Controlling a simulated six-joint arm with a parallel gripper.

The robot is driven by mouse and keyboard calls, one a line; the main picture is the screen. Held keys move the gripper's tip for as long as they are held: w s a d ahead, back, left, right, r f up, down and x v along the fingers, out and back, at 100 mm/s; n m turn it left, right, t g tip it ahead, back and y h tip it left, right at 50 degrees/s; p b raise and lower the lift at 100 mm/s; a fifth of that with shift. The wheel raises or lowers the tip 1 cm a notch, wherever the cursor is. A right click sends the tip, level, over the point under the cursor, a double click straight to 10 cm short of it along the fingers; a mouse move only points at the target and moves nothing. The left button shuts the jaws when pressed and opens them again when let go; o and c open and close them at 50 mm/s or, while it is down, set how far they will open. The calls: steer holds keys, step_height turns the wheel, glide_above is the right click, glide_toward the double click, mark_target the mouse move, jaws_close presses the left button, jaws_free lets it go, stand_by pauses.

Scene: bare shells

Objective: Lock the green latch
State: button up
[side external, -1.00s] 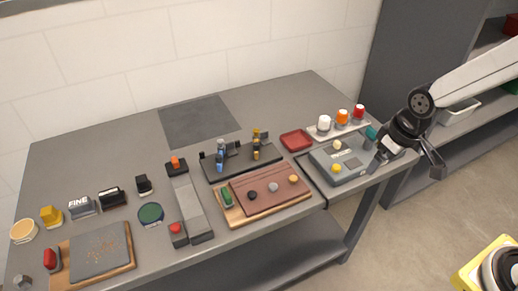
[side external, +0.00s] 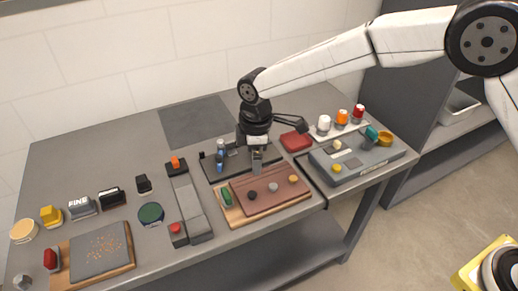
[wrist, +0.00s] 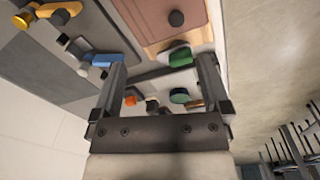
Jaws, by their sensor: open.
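The green latch (side external: 227,197) is a small green piece at the left end of a wooden board (side external: 238,218) with a brown plate (side external: 270,202). In the wrist view the green latch (wrist: 180,57) shows at the board's edge, between and beyond my fingers. My gripper (side external: 257,165) points down over the back of the brown plate, to the right of the latch and apart from it. In the wrist view my gripper (wrist: 160,78) has its fingers spread with nothing between them. The latch's exact turn or lock position is too small to tell.
A dark rail (side external: 211,176) with blue and yellow fittings lies behind the board, partly hidden by my gripper. A grey sloped strip (side external: 193,210) with red and orange knobs is at left. A red tray (side external: 296,141) and grey box (side external: 370,160) are at right.

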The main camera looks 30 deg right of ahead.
mark_target(226, 193)
steer(key=a+n, duration=0.1)
steer(key=a, duration=0.1)
steer(key=a+f+n, duration=0.1)
steer(key=a, duration=0.2)
steer(key=a+f+n, duration=0.1)
steer(key=a, duration=0.2)
steer(key=shift+g, duration=0.3)
steer(key=shift+d+f, duration=0.1)
steer(key=shift+f, duration=3.8)
steer(key=c, duration=1.3)
